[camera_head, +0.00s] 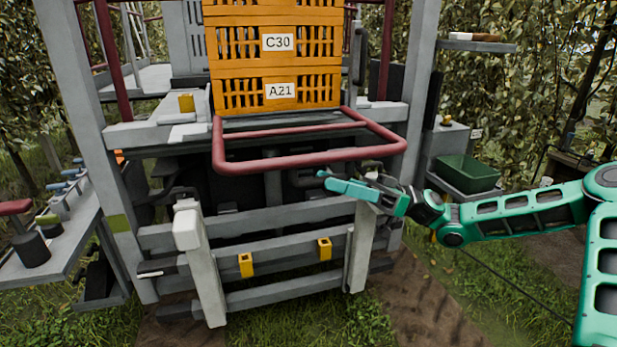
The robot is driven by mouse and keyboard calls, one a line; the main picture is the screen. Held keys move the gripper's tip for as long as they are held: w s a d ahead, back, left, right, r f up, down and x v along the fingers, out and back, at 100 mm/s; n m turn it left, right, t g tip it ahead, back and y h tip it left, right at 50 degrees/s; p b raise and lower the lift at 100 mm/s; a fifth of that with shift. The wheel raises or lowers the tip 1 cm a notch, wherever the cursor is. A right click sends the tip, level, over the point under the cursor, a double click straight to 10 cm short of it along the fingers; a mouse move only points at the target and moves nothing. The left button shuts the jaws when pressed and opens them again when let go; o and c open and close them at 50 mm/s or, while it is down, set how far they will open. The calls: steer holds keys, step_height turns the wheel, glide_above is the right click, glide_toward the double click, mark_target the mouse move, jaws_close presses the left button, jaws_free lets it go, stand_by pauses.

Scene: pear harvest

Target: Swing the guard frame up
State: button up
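The guard frame is most likely the dark red tubular frame (308,159). It juts out toward me, lying roughly flat in front of the stacked orange crates. My gripper (336,182) comes in from the right on the teal arm, with its tips just below the frame's front bar, right of the bar's middle. In the picture a small gap shows between the tips and the bar, and I see no contact. The fingers overlap from this angle, so I cannot tell whether they are open or shut. Nothing is seen held in them.
Orange crates (277,66) labelled C30 and A21 stand behind the frame. A grey upright post (187,245) and rails with yellow brackets (246,265) are below. A green bin (466,174) sits on the right shelf, near my arm. Grass and soil lie in front.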

steer(key=x, duration=0.5)
steer(key=shift+s+a+r, duration=0.1)
steer(key=shift+a, duration=0.25)
jaws_close()
